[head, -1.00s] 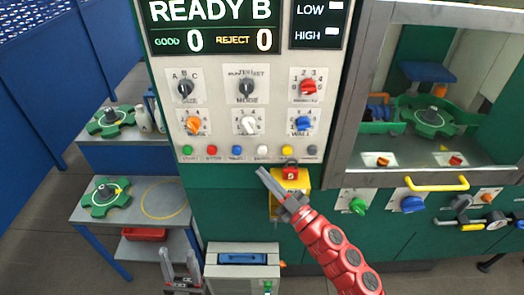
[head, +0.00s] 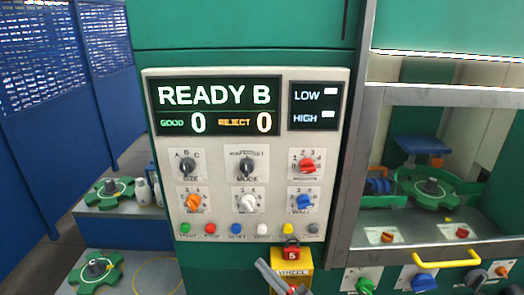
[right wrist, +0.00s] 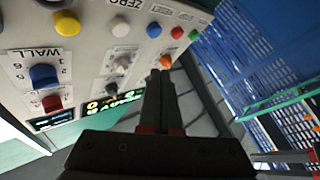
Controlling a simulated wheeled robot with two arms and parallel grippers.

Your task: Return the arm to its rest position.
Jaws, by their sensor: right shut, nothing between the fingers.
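My right gripper (head: 268,274) is low in the head view, just left of the yellow WHEEL lockout box (head: 292,262). Its fingers are shut with nothing between them, and the picture's lower edge cuts off most of the arm. In the right wrist view the closed dark fingers (right wrist: 160,82) point towards the control panel (right wrist: 85,75), which appears turned over. The control panel (head: 160,232) carries a display (head: 218,108) reading READY B, GOOD 0, REJECT 0. I cannot tell the exact gap between fingers and panel.
A row of coloured buttons (head: 236,228) runs below the knobs. A windowed machine bay (head: 350,160) with a green fixture (head: 430,190) is at right. Side shelves (head: 125,222) hold green fixtures at left, beside blue mesh fencing (head: 40,110). The fencing also shows in the right wrist view (right wrist: 235,60).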

